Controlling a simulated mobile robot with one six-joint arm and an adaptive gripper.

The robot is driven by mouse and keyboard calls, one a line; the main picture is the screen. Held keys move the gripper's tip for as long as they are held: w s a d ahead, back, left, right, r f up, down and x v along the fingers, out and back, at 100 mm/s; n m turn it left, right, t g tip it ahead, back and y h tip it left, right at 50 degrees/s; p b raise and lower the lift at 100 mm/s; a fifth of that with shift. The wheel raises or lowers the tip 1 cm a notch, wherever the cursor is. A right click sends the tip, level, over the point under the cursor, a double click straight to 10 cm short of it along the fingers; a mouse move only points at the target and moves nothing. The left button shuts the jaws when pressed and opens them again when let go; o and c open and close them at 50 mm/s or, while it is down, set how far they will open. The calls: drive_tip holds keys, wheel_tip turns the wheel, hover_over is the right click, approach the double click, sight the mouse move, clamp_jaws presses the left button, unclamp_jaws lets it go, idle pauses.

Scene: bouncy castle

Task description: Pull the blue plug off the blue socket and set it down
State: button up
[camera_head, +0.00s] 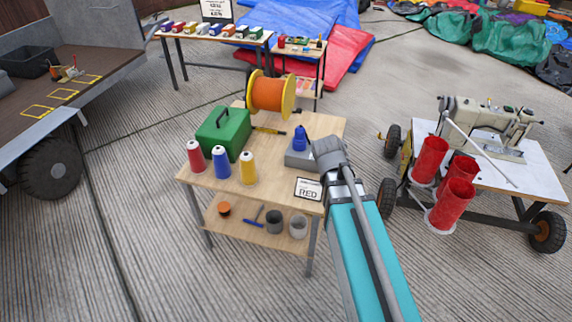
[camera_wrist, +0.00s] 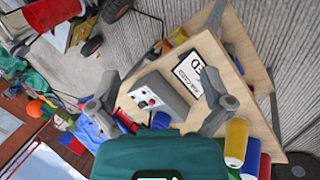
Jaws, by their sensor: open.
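The blue plug (camera_head: 300,137) stands upright at the grey socket box (camera_head: 299,160) on the wooden table. In the wrist view, a blue piece (camera_wrist: 160,120), apparently the plug, shows at the box's near edge, partly hidden by my gripper body. The box (camera_wrist: 172,92) has a pale face with red and dark sockets; the blue socket is not clearly visible. My gripper (camera_head: 326,148) is just right of the plug in the head view. In the wrist view its fingers (camera_wrist: 163,98) are spread wide on both sides of the box and plug, and nothing is gripped.
A green case (camera_head: 224,132), orange cable reel (camera_head: 270,94) and red, blue and yellow thread cones (camera_head: 221,163) crowd the table's left and back. Bare tabletop (camera_head: 275,190) shows at the front.

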drive_tip(key=w+a+f+n+t+h+b, duration=0.1)
drive_tip(key=w+f+n+t+h+b, duration=0.2)
drive_tip(key=w+f+n+b, duration=0.35)
drive_tip(key=n+t+h+b, duration=0.1)
drive_tip(key=n+t+b, duration=1)
drive_tip(key=n+b, duration=0.7)
approach(298, 138)
drive_tip(key=s, duration=0.1)
drive_tip(key=shift+s+a+n, duration=0.15)
drive_tip(key=shift+a+n, duration=0.1)
drive_tip(key=shift+a, duration=0.2)
drive_tip(key=shift+d, duration=0.1)
drive_tip(key=shift+f+x, duration=0.2)
drive_tip(key=shift+x, duration=6.7)
drive_tip(key=c, duration=1.3)
